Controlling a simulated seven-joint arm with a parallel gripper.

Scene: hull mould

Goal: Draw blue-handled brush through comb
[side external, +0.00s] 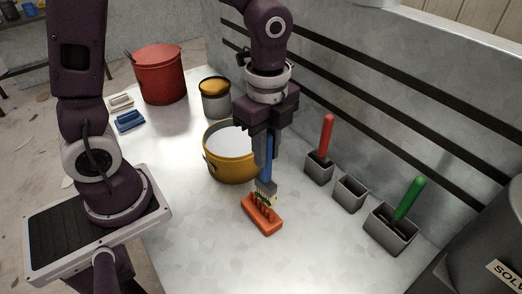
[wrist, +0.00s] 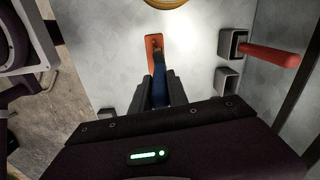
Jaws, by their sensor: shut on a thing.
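My gripper (side external: 264,155) is shut on the blue handle of the blue-handled brush (side external: 267,170). The brush is held upright with its bristles pointing down. The orange comb (side external: 263,222) lies on the metal table, with teeth standing up. The brush head is right at the comb's teeth, at its far end; I cannot tell how deep the bristles sit between them. In the wrist view the blue handle (wrist: 160,82) runs from my gripper (wrist: 158,92) toward the orange comb (wrist: 151,42), whose middle is partly hidden by the brush.
A yellow pot (side external: 228,172) of white liquid stands close behind the comb. Grey holders stand at right: one with a red-handled brush (side external: 327,135), an empty one (side external: 349,192), one with a green-handled brush (side external: 409,198). A red pot (side external: 160,78) and a yellow-topped can (side external: 215,100) stand at back.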

